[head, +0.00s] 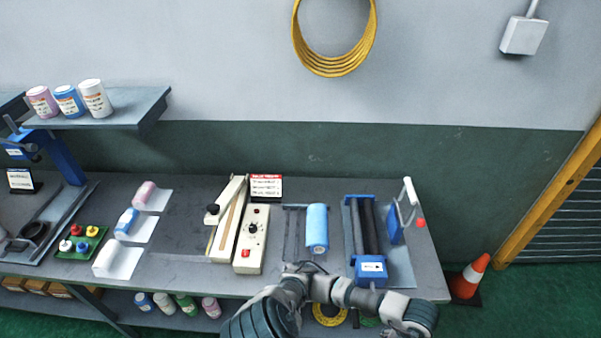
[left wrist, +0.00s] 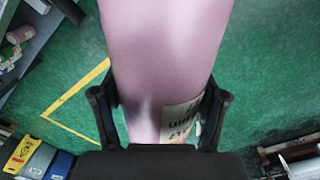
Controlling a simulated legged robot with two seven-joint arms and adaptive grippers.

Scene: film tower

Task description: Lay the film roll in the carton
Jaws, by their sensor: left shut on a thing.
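The film roll (left wrist: 165,45) is a large pink cylinder with a printed white label low on its right side. It fills the middle of the left wrist view. My left gripper (left wrist: 158,112) is shut on it, one dark finger on each side. The roll's far end is cut off by the top edge of that view. I cannot make out the held roll or either gripper in the head view, where a part of my arms crosses the bottom middle. I cannot surely pick out the carton; several brown boxes (head: 55,290) stand under the bench at the left.
The grey bench (head: 180,265) holds pink, blue and white rolls on sheets, a cream control box (head: 251,240), a blue roll (head: 317,228) and a blue-ended roller device (head: 369,268). A wall shelf (head: 135,105) holds three rolls. A cone (head: 470,277) stands at the right.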

